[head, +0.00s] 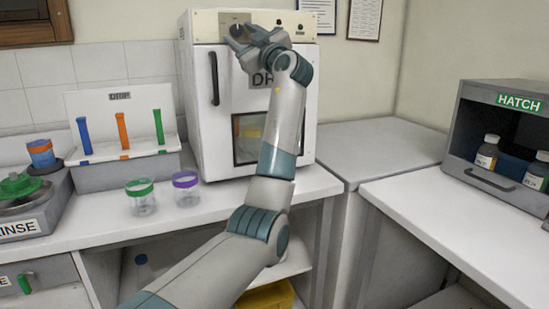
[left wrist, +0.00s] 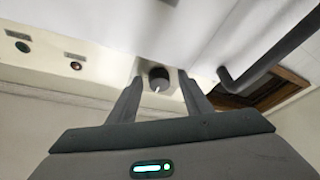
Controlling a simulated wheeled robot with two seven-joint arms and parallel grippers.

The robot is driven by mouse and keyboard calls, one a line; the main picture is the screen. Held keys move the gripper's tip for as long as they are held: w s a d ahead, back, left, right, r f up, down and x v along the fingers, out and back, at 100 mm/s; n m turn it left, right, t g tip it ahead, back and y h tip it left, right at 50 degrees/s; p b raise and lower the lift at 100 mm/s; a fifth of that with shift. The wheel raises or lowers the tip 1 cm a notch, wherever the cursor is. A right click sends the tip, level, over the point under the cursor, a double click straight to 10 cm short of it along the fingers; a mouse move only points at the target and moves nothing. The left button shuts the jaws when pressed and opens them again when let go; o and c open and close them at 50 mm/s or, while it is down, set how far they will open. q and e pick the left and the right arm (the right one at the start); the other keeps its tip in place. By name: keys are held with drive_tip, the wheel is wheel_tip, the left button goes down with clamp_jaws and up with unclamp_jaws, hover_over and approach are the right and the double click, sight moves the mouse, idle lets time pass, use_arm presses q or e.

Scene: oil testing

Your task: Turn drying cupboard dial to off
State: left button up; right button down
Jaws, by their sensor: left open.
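The white drying cupboard (head: 245,80) stands at the back of the counter, with a cream control strip (head: 210,24) along its top. Its dial (left wrist: 159,77) is a small dark knob with a white pointer mark, seen in the left wrist view. My left gripper (head: 236,40) is at the left part of the control strip. In the left wrist view my left gripper (left wrist: 161,80) is open, with the dial between its fingertips; I cannot tell whether they touch it. In the head view the gripper partly covers the dial. My right gripper is not in view.
The cupboard's dark door handle (head: 214,78) sits below the strip and shows close to a finger in the wrist view. A rack (head: 125,175) with coloured tubes and two jars (head: 141,197) stand to the left. A hatch (head: 480,100) with bottles is at right.

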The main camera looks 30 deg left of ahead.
use_arm(q)
drive_tip(key=shift+s+a+r+m+t+p, duration=0.15)
drive_tip(key=shift+m+t+p, duration=0.35)
drive_tip(key=shift+m, duration=0.6)
drive_tip(key=m+t+h+p, duration=0.1)
drive_tip(key=m+p, duration=0.1)
drive_tip(key=m, duration=0.1)
drive_tip(key=m+t+p, duration=0.2)
drive_tip(key=m+p, duration=0.1)
drive_tip(key=shift+s+r+h, duration=0.15)
drive_tip(key=shift+h, duration=0.25)
drive_tip(key=f+b+v, duration=0.1)
drive_tip(key=b+v, duration=0.3)
drive_tip(key=v, duration=1.4)
drive_tip(key=w+f+m+h+p, duration=0.1)
drive_tip(key=w+f+m+h, duration=0.1)
drive_tip(key=f, duration=0.9)
drive_tip(key=w+f+m+h, duration=0.2)
drive_tip(key=f+m+h, duration=0.2)
drive_tip(key=f, duration=0.7)
drive_tip(key=shift+w+d+f+m+t+p, duration=0.25)
drive_tip(key=shift+w+m+t+p, duration=0.05)
drive_tip(key=shift+t+p, duration=0.1)
